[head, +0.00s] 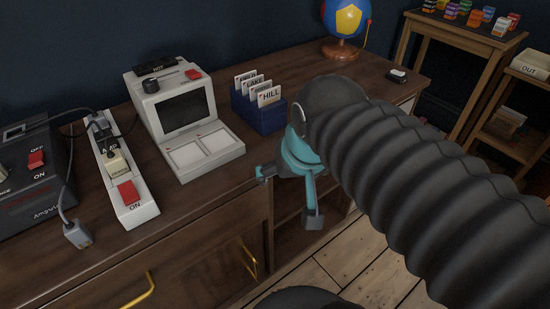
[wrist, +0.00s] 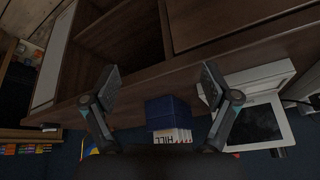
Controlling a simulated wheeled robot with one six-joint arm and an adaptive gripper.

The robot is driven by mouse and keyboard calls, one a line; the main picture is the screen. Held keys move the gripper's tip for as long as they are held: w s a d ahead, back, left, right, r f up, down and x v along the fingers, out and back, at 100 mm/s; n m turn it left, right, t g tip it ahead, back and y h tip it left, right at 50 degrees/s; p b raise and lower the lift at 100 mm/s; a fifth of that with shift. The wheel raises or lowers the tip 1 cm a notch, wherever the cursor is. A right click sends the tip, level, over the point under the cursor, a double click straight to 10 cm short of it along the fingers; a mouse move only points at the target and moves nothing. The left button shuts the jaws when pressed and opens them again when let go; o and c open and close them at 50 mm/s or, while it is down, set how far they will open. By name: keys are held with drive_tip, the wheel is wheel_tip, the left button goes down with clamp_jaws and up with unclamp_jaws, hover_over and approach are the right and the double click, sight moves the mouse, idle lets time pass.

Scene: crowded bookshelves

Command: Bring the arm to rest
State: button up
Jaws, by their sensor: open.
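My gripper (head: 287,195) is open and empty in the head view, at the front edge of the wooden desk (head: 335,77). Its teal fingers are spread apart, one over the desk edge and one hanging in front of it. My dark ribbed arm comes in from the right and hides part of the desk. In the wrist view my gripper (wrist: 157,90) has its two fingers wide apart, with nothing between the tips. A blue card box (head: 258,109) with white word cards stands on the desk behind the gripper; it also shows in the wrist view (wrist: 168,112).
A grey console with a screen (head: 185,114), a white power strip (head: 125,175) and a dark switch box (head: 35,170) stand left on the desk. A globe (head: 345,25) stands at the back. Shelves with coloured blocks (head: 475,15) are at the right. Wooden floor (head: 330,275) is open in front.

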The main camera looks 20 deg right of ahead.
drive_tip(key=shift+s+f+n, duration=0.85)
drive_tip(key=shift+f+n, duration=0.15)
drive_tip(key=shift+f, duration=0.15)
idle(0.4)
